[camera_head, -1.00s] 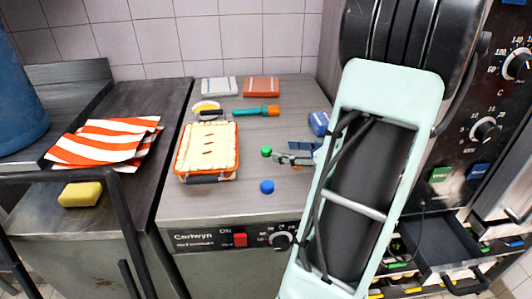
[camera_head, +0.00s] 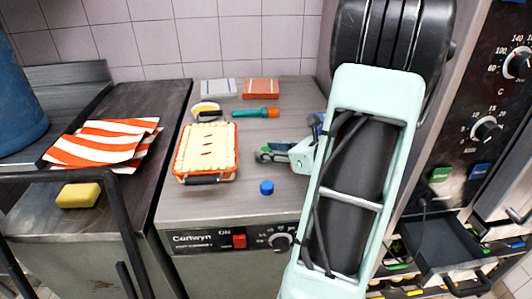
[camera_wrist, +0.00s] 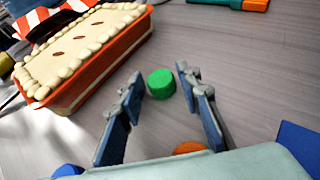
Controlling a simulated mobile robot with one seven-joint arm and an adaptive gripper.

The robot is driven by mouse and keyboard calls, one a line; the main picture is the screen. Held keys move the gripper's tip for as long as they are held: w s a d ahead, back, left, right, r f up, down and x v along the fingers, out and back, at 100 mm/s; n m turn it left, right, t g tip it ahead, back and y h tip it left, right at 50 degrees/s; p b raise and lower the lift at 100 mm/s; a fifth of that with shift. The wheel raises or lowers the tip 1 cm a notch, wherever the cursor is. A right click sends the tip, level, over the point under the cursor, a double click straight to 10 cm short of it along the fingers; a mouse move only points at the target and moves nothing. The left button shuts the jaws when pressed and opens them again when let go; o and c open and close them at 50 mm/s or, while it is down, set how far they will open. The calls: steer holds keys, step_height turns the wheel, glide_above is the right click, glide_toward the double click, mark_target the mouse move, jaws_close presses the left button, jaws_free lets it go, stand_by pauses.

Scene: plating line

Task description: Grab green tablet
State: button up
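The green tablet (camera_wrist: 161,83) is a small round disc lying on the grey counter. In the wrist view it sits between and just beyond the two blue fingertips of my gripper (camera_wrist: 161,88). The fingers are open and I see no contact with the tablet. In the head view my gripper (camera_head: 268,153) covers most of the spot, and the tablet is largely hidden there.
A pie in an orange dish (camera_head: 178,158) stands left of my gripper. A blue tablet (camera_head: 267,187) lies toward the counter's front. An orange round piece (camera_wrist: 189,148) is close to my gripper. An orange-and-teal tool (camera_head: 255,112) and two packets lie behind.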

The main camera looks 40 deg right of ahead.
steer(key=c, duration=0.6)
steer(key=shift+r, duration=0.1)
